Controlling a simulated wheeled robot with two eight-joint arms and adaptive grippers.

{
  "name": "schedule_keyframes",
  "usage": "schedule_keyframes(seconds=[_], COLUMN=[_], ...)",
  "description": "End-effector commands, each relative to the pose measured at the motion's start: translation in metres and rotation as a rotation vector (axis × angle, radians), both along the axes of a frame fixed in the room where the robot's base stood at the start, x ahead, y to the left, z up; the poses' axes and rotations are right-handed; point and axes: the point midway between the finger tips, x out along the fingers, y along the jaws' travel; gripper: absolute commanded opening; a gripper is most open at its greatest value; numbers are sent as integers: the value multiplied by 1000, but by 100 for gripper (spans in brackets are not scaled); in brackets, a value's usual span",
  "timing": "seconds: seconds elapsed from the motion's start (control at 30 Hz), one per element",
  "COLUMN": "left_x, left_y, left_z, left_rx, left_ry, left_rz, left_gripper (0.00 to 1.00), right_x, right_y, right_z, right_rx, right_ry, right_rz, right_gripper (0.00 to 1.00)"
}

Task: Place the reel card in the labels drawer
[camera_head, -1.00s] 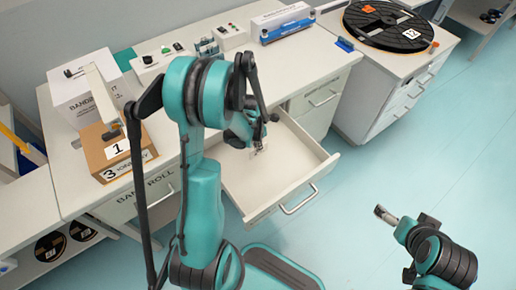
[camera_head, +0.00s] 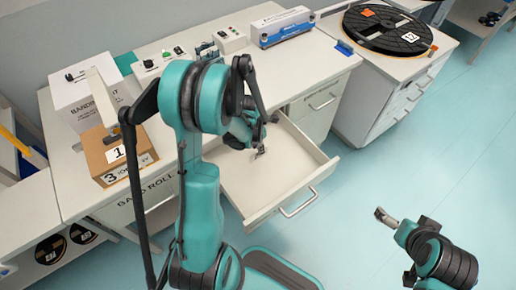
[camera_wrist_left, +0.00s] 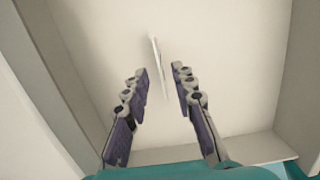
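The open drawer (camera_head: 240,196) is pulled out from the bench, and its inside shows in the left wrist view (camera_wrist_left: 235,75). My left gripper (camera_head: 259,151) reaches down over the drawer. In the left wrist view its two fingers (camera_wrist_left: 161,76) are spread apart. The reel card (camera_wrist_left: 160,66) shows there as a thin white, nearly edge-on piece between and beyond the fingertips, with a gap visible on each side. I cannot tell whether it touches the drawer floor. My right gripper (camera_head: 382,214) is over the floor at the right, away from the drawer; its fingers are too small to judge.
A brown box (camera_head: 118,154) and a white box (camera_head: 88,92) stand on the bench at left. Control boxes and a blue-white carton (camera_head: 283,28) line its back. A large black reel (camera_head: 388,27) lies on the right cabinet. The floor right of the drawer is clear.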

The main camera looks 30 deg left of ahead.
Motion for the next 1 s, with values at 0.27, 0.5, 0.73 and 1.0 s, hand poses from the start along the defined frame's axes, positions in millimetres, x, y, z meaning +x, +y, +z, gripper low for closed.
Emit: schedule_keyframes(seconds=[0.27, 0.5, 0.73, 1.0], left_x=[-8, -11, -18, -55], left_y=[3, 4, -16, -76], left_z=[68, 98, 132, 204], left_rx=[0, 0, 63, 356], left_ry=[0, 0, -60, -216], left_rz=[1, -1, -293, -1275], left_gripper=[26, 26, 26, 26], right_x=[0, 0, 0, 0], right_y=[0, 0, 0, 0], right_z=[30, 41, 41, 41], right_rx=[0, 0, 0, 0], right_ry=[0, 0, 0, 0], right_rz=[0, 0, 0, 0], right_gripper=[100, 100, 100, 100])
